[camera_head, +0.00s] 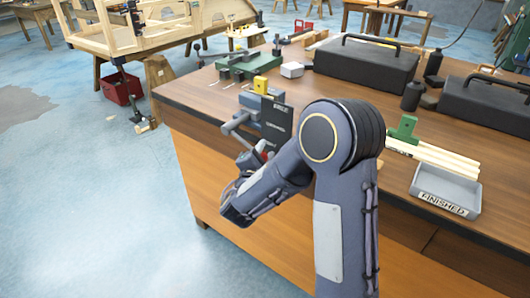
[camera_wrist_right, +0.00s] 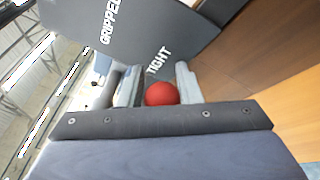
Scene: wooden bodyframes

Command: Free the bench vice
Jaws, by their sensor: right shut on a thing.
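The bench vice (camera_head: 250,101) is blue-grey and sits at the near left edge of the wooden bench, with a yellow piece (camera_head: 260,85) at its top. A dark panel (camera_head: 278,126) stands on its near side. In the right wrist view the panel (camera_wrist_right: 150,30) carries the words "GRIPPED" and "TIGHT". My right gripper (camera_wrist_right: 158,87) is shut on a red ball knob (camera_wrist_right: 160,94) in front of the panel. In the head view my right forearm and wrist hide part of the vice's front. My left gripper is not in view.
The bench top (camera_head: 200,92) holds a green fixture (camera_head: 245,66), two dark cases (camera_head: 367,66), black bottles (camera_head: 412,96) and a grey tray marked "FINISHED" (camera_head: 444,193) beside pale sticks. A wooden frame (camera_head: 140,30) and a red crate (camera_head: 122,90) stand beyond on open floor.

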